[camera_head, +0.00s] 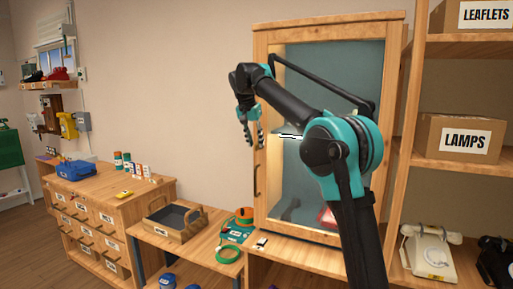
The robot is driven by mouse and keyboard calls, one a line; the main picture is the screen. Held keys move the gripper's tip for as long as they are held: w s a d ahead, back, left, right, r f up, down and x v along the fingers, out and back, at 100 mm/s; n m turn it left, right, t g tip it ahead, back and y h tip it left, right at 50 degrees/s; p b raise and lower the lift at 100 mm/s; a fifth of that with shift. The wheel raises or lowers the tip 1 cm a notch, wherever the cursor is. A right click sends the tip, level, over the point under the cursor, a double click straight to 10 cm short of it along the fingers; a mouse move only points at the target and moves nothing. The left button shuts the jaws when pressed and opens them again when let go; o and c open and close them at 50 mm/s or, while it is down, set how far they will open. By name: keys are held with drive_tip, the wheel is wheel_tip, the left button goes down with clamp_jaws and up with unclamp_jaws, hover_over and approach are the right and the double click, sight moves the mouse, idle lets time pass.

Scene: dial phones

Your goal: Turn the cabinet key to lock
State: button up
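The cabinet (330,27) is a tall pale-wood case with a glass front, standing at the centre right. Its door looks closed, with a dark upright handle (256,181) on the left side. My gripper (254,140) hangs in front of the upper left door frame, fingers down, above the handle. A gap shows between its teal fingers and nothing is seen in them, so it looks open. I cannot make out a key or keyhole; my arm hides much of the cabinet's right side. A small white-and-dark item (291,135) shows beside my arm, too small to identify.
A low table holds an open wooden tray (176,226), a teal-and-orange device (238,227) and a green ring (229,254). Shelves with a LAMPS box (461,140) and a cream telephone (429,252) stand close on the right. A drawer chest (100,215) stands left.

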drive_tip(key=v, duration=0.8)
drive_tip(key=shift+r, duration=0.3)
drive_tip(key=s+d+f+n+y, duration=0.1)
drive_tip(key=s+d+f, duration=0.2)
drive_tip(key=d+f, duration=0.7)
drive_tip(key=s+d+f+n, duration=0.1)
drive_tip(key=s+d+f, duration=0.2)
drive_tip(key=d+f, duration=0.7)
drive_tip(key=s+d+f, duration=0.3)
drive_tip(key=s+f, duration=0.6)
drive_tip(key=f, duration=0.1)
drive_tip(key=s+d+f+n, duration=0.1)
drive_tip(key=s+d+f, duration=0.2)
drive_tip(key=s+f, duration=0.6)
drive_tip(key=s+d+f+n, duration=0.1)
drive_tip(key=s+d+f, duration=0.3)
drive_tip(key=s+f, duration=0.6)
drive_tip(key=shift+s+f+y, duration=0.3)
drive_tip(key=shift+s+y, duration=0.1)
drive_tip(key=shift+s, duration=0.2)
drive_tip(key=shift+d, duration=0.1)
